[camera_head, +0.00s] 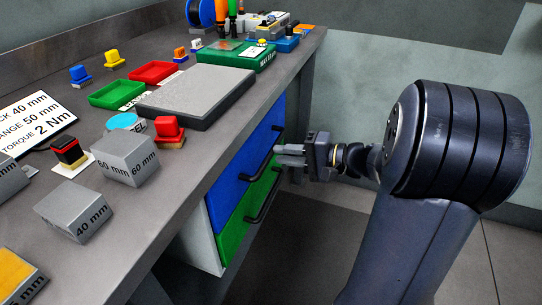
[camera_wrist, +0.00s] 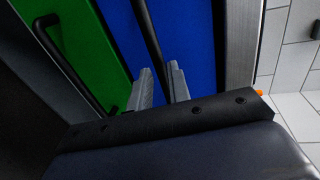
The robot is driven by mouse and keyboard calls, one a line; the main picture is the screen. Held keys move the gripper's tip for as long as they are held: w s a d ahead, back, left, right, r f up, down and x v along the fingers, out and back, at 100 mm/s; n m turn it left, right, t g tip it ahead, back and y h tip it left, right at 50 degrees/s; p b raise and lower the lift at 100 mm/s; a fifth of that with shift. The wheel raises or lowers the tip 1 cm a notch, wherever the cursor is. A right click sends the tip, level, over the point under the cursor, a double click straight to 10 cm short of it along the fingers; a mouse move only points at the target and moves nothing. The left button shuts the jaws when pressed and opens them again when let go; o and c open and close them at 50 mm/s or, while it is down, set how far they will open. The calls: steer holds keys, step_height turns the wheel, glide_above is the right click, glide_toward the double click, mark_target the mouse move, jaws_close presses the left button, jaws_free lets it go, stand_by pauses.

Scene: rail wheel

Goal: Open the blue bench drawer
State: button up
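The blue drawer (camera_head: 236,172) is the upper drawer under the bench, and its front looks flush with the green drawer (camera_head: 236,226) below. Its black bar handle (camera_head: 257,167) runs along the front; the handle (camera_wrist: 146,28) also shows in the wrist view. My gripper (camera_head: 279,155) is at the far end of this handle, with its fingers pointing at the drawer front. In the wrist view my gripper (camera_wrist: 160,72) has its two grey fingers apart, with the handle's line running into the gap. I cannot tell whether either finger touches the handle.
The green drawer has its own black handle (camera_head: 263,199), close below my gripper. The bench top (camera_head: 190,150) above carries a grey plate (camera_head: 197,94), labelled blocks and small trays. The floor (camera_head: 310,240) in front of the drawers is clear.

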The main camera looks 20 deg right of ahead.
mark_target(271, 151)
steer(key=shift+x, duration=2)
jaws_close()
